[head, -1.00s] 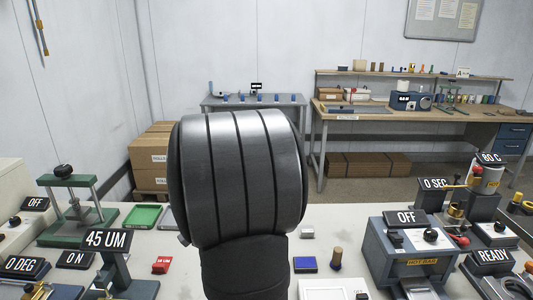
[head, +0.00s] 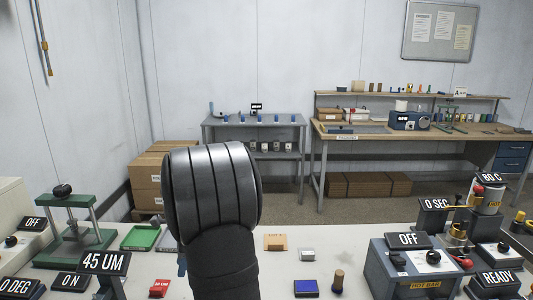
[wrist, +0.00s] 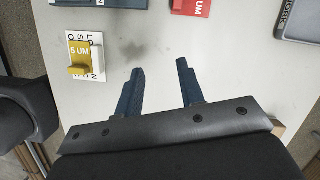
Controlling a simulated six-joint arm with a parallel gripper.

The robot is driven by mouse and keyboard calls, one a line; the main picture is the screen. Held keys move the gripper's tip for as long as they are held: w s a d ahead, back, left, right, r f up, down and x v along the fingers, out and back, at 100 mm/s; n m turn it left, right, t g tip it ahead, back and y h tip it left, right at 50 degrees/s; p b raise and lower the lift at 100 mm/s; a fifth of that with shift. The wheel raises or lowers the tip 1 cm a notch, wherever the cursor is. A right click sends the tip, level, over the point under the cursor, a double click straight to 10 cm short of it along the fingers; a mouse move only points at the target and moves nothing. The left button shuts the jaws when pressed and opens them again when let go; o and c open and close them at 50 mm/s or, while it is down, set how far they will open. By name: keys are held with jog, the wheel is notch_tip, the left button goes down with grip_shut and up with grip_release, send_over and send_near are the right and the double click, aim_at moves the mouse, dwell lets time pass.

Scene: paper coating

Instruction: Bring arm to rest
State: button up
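My gripper (wrist: 158,85) shows in the wrist view with its two dark blue fingers apart and nothing between them. It is over the pale table top. In the head view my arm's dark grey rounded link stands in the middle and hides most of the gripper; only a small blue bit shows at its left edge. In the wrist view a yellow block marked 5 UM (wrist: 84,57) sits on a white label card to the left of the fingers, apart from them. A red block marked UM (wrist: 192,6) is at the top edge.
The head view shows a red block (head: 159,288), green tray (head: 140,238), tan block (head: 275,242), grey block (head: 307,255), blue pad (head: 306,288) and wooden-handled tool (head: 338,281) on the table. A green press (head: 75,235) stands left, the hot bar unit (head: 415,265) right. Boxes and benches are behind.

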jog(key=w+a+m+t, duration=0.1)
jog(key=w+a+m, duration=0.2)
jog(key=a, duration=0.1)
jog(key=shift+w+a+f+m, duration=0.15)
jog(key=shift+w+a+m, duration=0.15)
jog(key=shift+w+a, duration=0.1)
jog(key=o, duration=1.4)
jog(key=shift+s, duration=0.1)
jog(key=shift+o, duration=0.2)
jog(key=s+a+r+n, duration=0.2)
jog(key=s+r, duration=0.1)
jog(key=s+a+r+n, duration=0.2)
jog(key=s+r+n, duration=0.1)
jog(key=s+a+r+n, duration=0.2)
jog(key=s+r, duration=0.1)
jog(key=shift+s+a+r+n, duration=0.2)
jog(key=shift+r+n, duration=0.1)
jog(key=shift+r, duration=0.05)
jog(key=s+a+f+n+h, duration=0.2)
jog(key=s+a+n+h, duration=0.1)
jog(key=s+a+n, duration=0.65)
notch_tip(320, 180, down, 10)
jog(key=s+d, duration=0.1)
jog(key=s, duration=0.1)
jog(key=shift+s+d+n, duration=0.15)
jog(key=shift+d+n, duration=0.15)
jog(key=shift+n, duration=0.05)
jog(key=shift+r, duration=0.1)
